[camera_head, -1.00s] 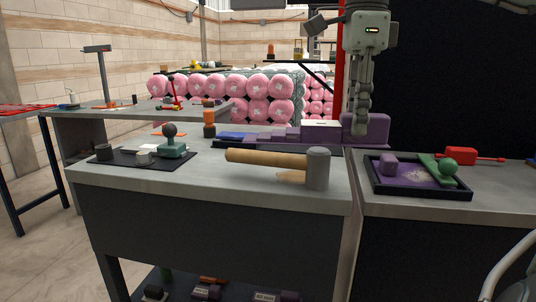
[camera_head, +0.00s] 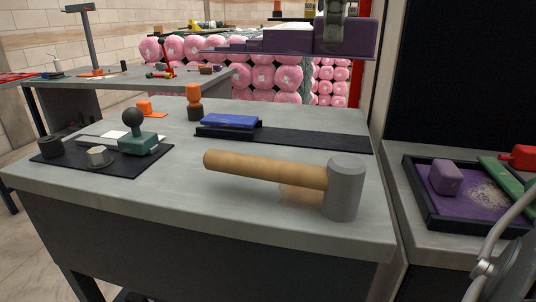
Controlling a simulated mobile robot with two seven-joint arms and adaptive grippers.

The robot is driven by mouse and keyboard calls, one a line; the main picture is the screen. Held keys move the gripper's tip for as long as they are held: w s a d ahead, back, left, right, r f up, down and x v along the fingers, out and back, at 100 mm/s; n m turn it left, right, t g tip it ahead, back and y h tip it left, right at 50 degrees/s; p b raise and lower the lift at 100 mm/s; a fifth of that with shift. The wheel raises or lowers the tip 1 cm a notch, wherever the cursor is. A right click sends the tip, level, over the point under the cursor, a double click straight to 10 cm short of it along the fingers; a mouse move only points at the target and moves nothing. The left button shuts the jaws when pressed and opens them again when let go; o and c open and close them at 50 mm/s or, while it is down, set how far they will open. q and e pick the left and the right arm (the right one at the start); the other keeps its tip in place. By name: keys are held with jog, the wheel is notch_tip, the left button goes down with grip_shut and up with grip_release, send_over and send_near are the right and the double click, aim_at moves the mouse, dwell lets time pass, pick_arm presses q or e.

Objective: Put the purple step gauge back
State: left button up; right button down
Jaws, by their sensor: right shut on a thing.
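The purple step gauge (camera_head: 358,38) is a long stepped bar at the top of the head view, tallest at its right end. It is held up in the air, clear of the bench. My right gripper (camera_head: 334,14) is shut on its tall end; most of the gripper is cut off by the top edge. Below, a long black mat (camera_head: 310,139) lies on the grey bench with its right part bare. A blue block (camera_head: 230,121) sits on its left part. My left gripper is not in view.
A mallet (camera_head: 265,170) with a wooden handle lies across the bench's front. A dark mat (camera_head: 63,163) at left holds a green stamp-like piece (camera_head: 138,146) and small cups. A purple-lined tray (camera_head: 428,210) is at right.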

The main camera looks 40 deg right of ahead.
aim_at(333, 56)
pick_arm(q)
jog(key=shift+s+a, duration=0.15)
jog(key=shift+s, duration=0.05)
pick_arm(e)
jog(key=shift+s+a, duration=0.1)
jog(key=shift+s, duration=0.05)
jog(key=shift+f, duration=0.25)
notch_tip(333, 56, down, 4)
jog(key=shift+r+b, duration=0.1)
jog(key=shift+b, duration=0.25)
notch_tip(333, 56, down, 9)
jog(key=shift+r+b, duration=0.2)
jog(key=shift+b, duration=0.15)
notch_tip(333, 56, down, 4)
jog(key=shift+f, duration=0.35)
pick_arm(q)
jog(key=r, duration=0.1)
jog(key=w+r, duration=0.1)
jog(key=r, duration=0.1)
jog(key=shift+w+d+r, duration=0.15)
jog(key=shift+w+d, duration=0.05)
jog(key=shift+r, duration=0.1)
pick_arm(e)
jog(key=shift+f, duration=0.15)
